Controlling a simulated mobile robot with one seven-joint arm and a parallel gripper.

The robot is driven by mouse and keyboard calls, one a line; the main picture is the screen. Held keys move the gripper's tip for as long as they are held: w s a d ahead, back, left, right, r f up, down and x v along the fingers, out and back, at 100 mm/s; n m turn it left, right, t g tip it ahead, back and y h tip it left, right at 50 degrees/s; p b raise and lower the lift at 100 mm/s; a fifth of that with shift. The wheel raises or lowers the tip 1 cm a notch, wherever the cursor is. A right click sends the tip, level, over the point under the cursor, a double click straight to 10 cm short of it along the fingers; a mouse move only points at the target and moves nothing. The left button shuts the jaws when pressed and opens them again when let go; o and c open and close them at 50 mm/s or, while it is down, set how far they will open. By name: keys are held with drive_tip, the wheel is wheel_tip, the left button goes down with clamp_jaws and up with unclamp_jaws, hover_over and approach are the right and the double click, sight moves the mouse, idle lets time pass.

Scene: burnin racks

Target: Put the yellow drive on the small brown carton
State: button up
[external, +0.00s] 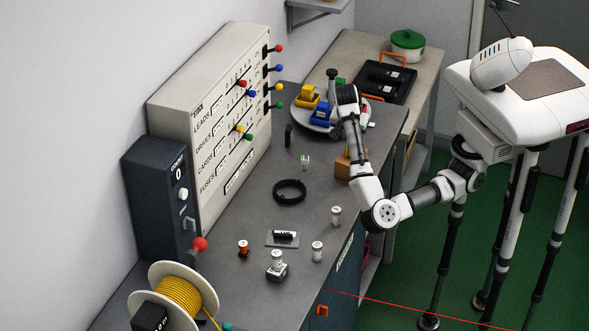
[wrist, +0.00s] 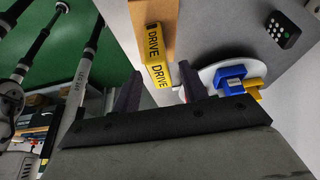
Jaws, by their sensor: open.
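The yellow drive (wrist: 158,60), with DRIVE labels on two faces, is against the small brown carton (wrist: 146,14) in the wrist view and appears to rest on it. The carton also shows in the external view (external: 343,171), partly behind my forearm, which hides most of its top. My gripper (wrist: 160,72) is open, with one dark finger on each side of the drive's near end. A gap shows on both sides, so the fingers do not visibly grip it. In the external view my arm hides the fingertips.
A white plate (wrist: 208,76) near the carton holds a blue drive (wrist: 231,76) and another yellow drive (wrist: 255,91). A black keypad-like block (wrist: 283,30) stands beyond.

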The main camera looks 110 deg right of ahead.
drive_tip(key=v, duration=0.8)
